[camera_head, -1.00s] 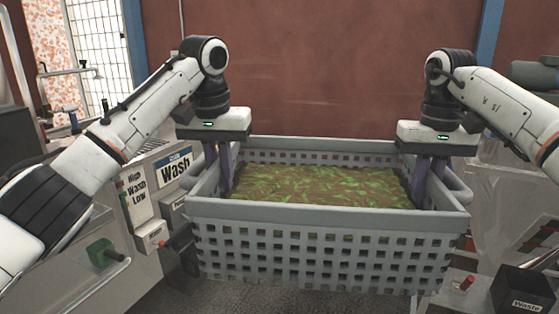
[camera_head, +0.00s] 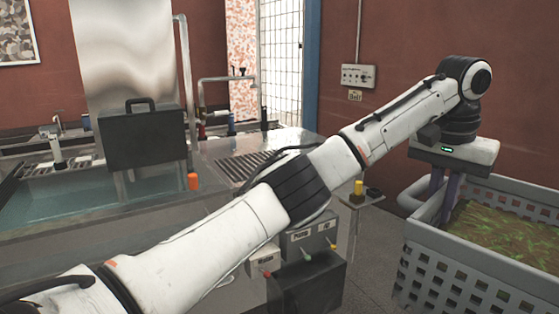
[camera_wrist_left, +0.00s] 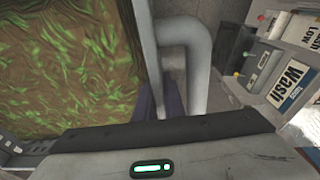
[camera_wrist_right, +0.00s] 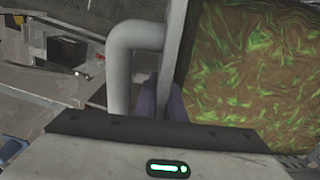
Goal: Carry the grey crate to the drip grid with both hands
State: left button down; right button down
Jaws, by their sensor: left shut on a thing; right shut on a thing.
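The grey crate (camera_head: 445,268) is at the right edge of the head view, cut off by the frame, with a brown and green leafy load inside. My left gripper (camera_head: 440,190) is shut on the crate's left end, at the bar handle. The left wrist view shows its purple fingers (camera_wrist_left: 160,100) beside the crate wall. My right gripper (camera_wrist_right: 160,98) shows only in the right wrist view, shut on the opposite end by the other handle (camera_wrist_right: 120,65). A dark slatted grid (camera_head: 245,166), seemingly the drip grid, lies in the metal counter, partly hidden behind my left arm.
A water-filled basin (camera_head: 90,205) is at the left, with a dark box (camera_head: 142,138) above it. A control box (camera_head: 308,285) with coloured levers stands between counter and crate. A post with a yellow knob (camera_head: 358,188) is near the counter's right corner. Dark floor (camera_head: 375,255) shows beside the crate.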

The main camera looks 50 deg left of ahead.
aim_at(264, 161)
jog(key=u, duration=0.1)
jog(key=i, duration=1.95)
jog(key=u, duration=0.65)
jog(key=i, duration=0.7)
jog(key=u, duration=1.1)
jog(key=i, duration=0.4)
jog(key=u, duration=0.85)
jog(key=i, duration=0.45)
jog(key=u, duration=0.4)
